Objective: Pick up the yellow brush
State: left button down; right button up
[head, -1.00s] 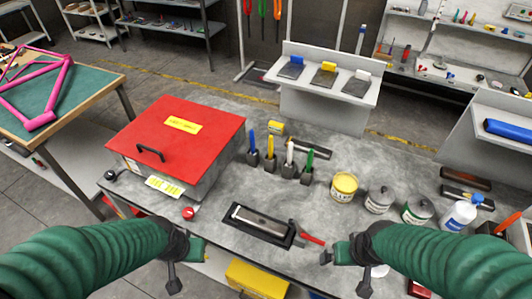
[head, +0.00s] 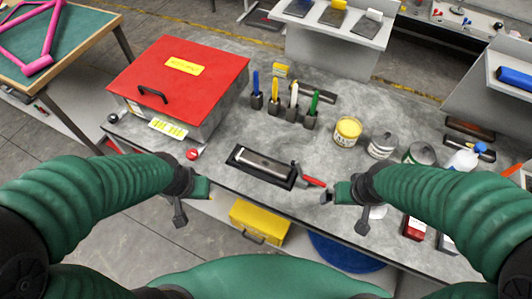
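The yellow brush (head: 275,87) stands upright in a dark holder on the grey bench, second from the left in a row of brushes. A blue brush (head: 256,82) stands to its left; a white brush (head: 294,94) and a green brush (head: 314,104) stand to its right. My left gripper (head: 192,202) is at the bench's front edge, in front of the red-lidded box and apart from the brushes. My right gripper (head: 348,206) is at the front edge, right of the red-handled tool. Both look empty; their finger opening is unclear.
A red-lidded box (head: 205,62) stands left of the brushes. A black tray (head: 244,169) with a metal tool and a red-handled tool (head: 314,182) lie in front. A yellow tin (head: 347,131), grey cans (head: 382,146) and a white bottle (head: 462,161) stand right.

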aim_at(275, 81)
jog(key=i+j, duration=0.15)
jog(key=j, duration=0.25)
jog(key=i+j, duration=0.1)
jog(key=j, duration=0.3)
jog(key=i+j, duration=0.15)
jog(key=j, duration=0.25)
jog(key=j+z, duration=0.2)
jog(key=z, duration=1.6)
jog(key=i+j, duration=0.05)
